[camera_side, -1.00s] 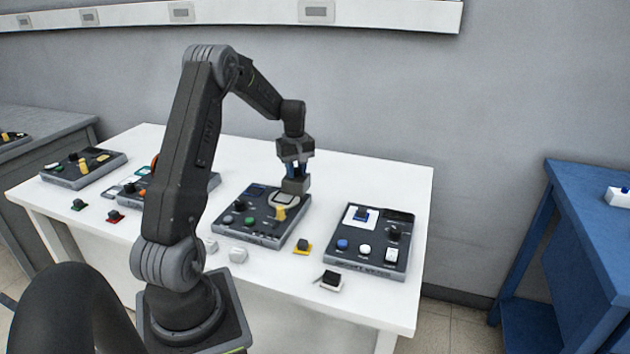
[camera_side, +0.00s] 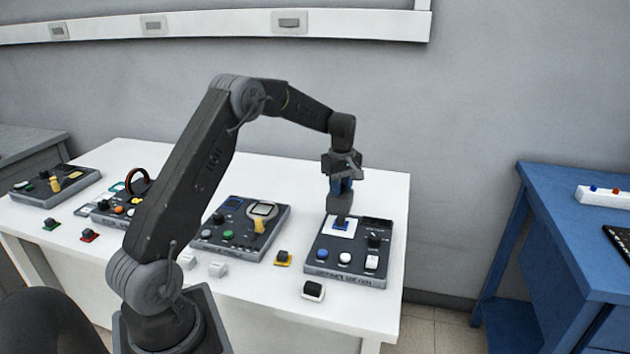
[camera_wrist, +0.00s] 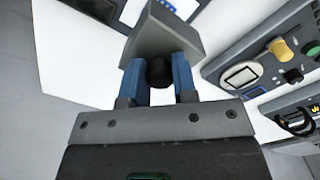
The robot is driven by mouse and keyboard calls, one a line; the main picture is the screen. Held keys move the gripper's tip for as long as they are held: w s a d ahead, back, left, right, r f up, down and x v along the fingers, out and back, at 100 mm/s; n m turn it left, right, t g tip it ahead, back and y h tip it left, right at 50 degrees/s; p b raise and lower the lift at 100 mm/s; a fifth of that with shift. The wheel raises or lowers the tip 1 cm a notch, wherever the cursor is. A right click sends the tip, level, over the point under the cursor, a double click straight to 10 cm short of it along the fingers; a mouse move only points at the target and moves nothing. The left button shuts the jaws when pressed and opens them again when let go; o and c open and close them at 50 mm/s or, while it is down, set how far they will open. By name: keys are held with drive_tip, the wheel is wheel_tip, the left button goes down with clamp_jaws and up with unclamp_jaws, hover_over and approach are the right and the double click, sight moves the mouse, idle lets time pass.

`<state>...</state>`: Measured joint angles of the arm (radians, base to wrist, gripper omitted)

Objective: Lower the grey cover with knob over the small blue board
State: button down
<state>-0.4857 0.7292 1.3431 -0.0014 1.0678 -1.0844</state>
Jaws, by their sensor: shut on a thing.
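My gripper (camera_side: 341,187) is shut on the dark knob (camera_wrist: 159,71) of the grey cover (camera_wrist: 163,32), with a blue finger on each side. In the side view the cover (camera_side: 341,201) hangs above the right panel. The small blue board (camera_side: 340,225) lies on a white square (camera_side: 331,232) on that panel. The cover is just above it and hides part of it. In the wrist view a bit of blue on white (camera_wrist: 180,7) shows past the cover at the top edge, and the cover blocks the rest.
The right panel (camera_side: 325,256) also bears a dark knob (camera_side: 375,241) and blue and white buttons. The middle panel (camera_side: 235,246) has a yellow lever and a pale framed pad (camera_side: 263,210). Several small blocks lie along the white table (camera_side: 390,310).

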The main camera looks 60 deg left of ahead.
drive_tip(key=shift+w+d+f, duration=0.2)
drive_tip(key=shift+d+f, duration=0.05)
drive_tip(key=shift+f, duration=2.4)
drive_tip(key=shift+f, duration=0.5)
drive_tip(key=c, duration=0.8)
unclamp_jaws()
drive_tip(key=shift+o, duration=0.3)
drive_tip(key=o, duration=0.4)
drive_tip(key=shift+r, duration=0.1)
